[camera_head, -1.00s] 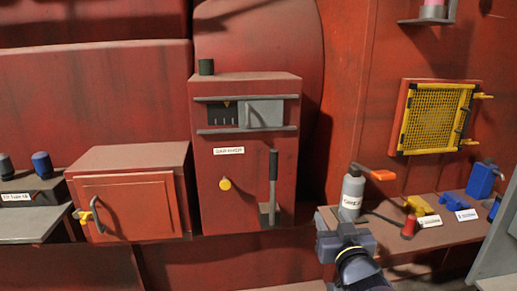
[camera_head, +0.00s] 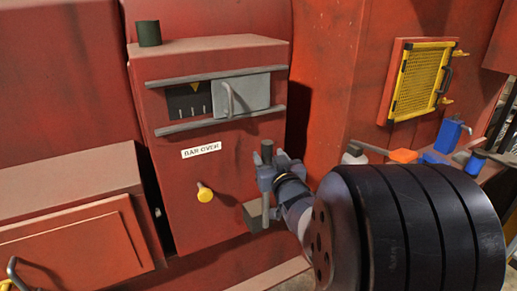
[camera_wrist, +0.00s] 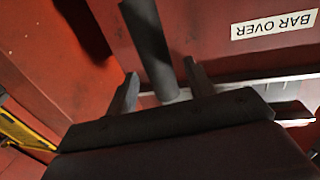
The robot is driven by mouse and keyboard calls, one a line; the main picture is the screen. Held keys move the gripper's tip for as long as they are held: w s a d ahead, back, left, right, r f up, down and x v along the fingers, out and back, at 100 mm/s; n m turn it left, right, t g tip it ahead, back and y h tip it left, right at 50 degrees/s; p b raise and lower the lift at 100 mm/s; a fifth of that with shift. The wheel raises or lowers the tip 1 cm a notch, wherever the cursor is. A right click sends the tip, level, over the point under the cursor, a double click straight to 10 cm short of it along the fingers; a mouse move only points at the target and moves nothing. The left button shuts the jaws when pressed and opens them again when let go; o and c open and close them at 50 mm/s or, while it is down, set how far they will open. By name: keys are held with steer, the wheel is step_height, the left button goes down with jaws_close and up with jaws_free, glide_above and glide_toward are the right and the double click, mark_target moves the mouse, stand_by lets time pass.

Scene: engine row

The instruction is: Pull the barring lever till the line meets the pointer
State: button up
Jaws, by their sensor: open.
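The barring lever (camera_head: 267,149) is a dark grey upright bar at the lower right of the red "BAR OVER" cabinet (camera_head: 165,130). My gripper (camera_head: 264,180) is at the lever, covering much of it in the head view. In the wrist view the lever (camera_wrist: 148,40) runs between the two open fingers of my gripper (camera_wrist: 160,82); I see no clear grip on it. The yellow pointer (camera_head: 195,87) hangs at the top of the dark window, with several short pale marks (camera_head: 205,111) below it. A grey sliding cover (camera_head: 253,97) hides the window's right part.
A yellow knob (camera_head: 205,194) sticks out left of the lever. A red box (camera_head: 70,230) stands at lower left. To the right are a yellow mesh panel (camera_head: 419,80) and a shelf with a bottle (camera_head: 353,155), an orange item (camera_head: 403,156) and blue items, partly hidden by my arm.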

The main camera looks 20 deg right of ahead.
steer(key=shift+w+d, duration=0.15)
steer(key=shift+w, duration=0.9)
steer(key=shift+w+d, duration=0.15)
steer(key=shift+w, duration=0.9)
steer(key=shift+c, duration=0.5)
jaws_close()
